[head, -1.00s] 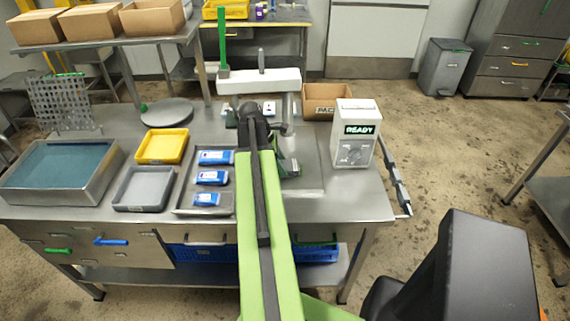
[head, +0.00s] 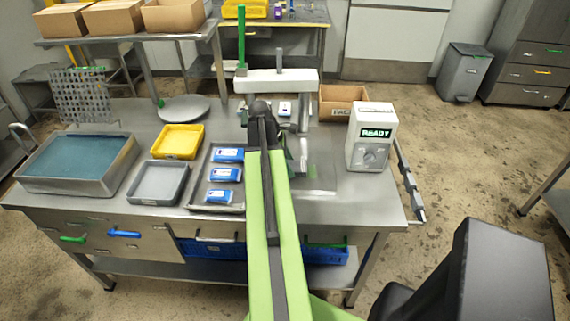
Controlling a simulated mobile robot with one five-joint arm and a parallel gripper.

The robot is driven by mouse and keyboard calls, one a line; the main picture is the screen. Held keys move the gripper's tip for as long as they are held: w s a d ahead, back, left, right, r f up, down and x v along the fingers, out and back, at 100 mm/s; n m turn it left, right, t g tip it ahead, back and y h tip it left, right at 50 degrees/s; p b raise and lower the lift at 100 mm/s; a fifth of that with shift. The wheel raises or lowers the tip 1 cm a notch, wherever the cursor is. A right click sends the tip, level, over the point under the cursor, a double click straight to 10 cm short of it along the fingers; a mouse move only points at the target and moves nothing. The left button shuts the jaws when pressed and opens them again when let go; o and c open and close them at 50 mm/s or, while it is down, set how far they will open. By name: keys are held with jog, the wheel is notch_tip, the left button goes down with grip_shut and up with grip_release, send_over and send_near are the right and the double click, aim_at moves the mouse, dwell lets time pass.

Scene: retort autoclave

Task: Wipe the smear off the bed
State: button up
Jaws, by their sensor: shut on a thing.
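The bed is a flat grey metal plate (head: 322,172) on the bench, under the white crossbar machine (head: 270,81). A pale streak (head: 318,192) shows near its front edge; I cannot tell whether it is the smear or a reflection. My green and black arm reaches over the bench from the front and hides the left part of the bed. My gripper (head: 301,165) is low over the bed, just right of the arm. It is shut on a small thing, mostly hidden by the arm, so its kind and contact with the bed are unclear.
A tray (head: 216,208) with blue-and-white packs lies left of the arm. Left of it are a grey tray (head: 158,183), a yellow tray (head: 178,141) and a basin (head: 122,178). The READY box (head: 370,155) stands right, a cardboard carton (head: 341,101) behind.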

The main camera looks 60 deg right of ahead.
jog(key=shift+s+d, duration=0.25)
jog(key=shift+s, duration=0.25)
jog(key=shift+s+d, duration=0.25)
jog(key=shift+s, duration=0.2)
jog(key=shift+s, duration=0.1)
jog(key=shift+s+d, duration=0.5)
jog(key=shift+s, duration=0.55)
jog(key=shift+s+d, duration=0.55)
jog(key=shift+s, duration=0.5)
jog(key=shift+s+d, duration=0.5)
jog(key=shift+s, duration=0.55)
notch_tip(320, 180, up, 6)
jog(key=p, duration=0.6)
jog(key=shift+r, duration=0.1)
notch_tip(320, 180, up, 3)
jog(key=p, duration=0.3)
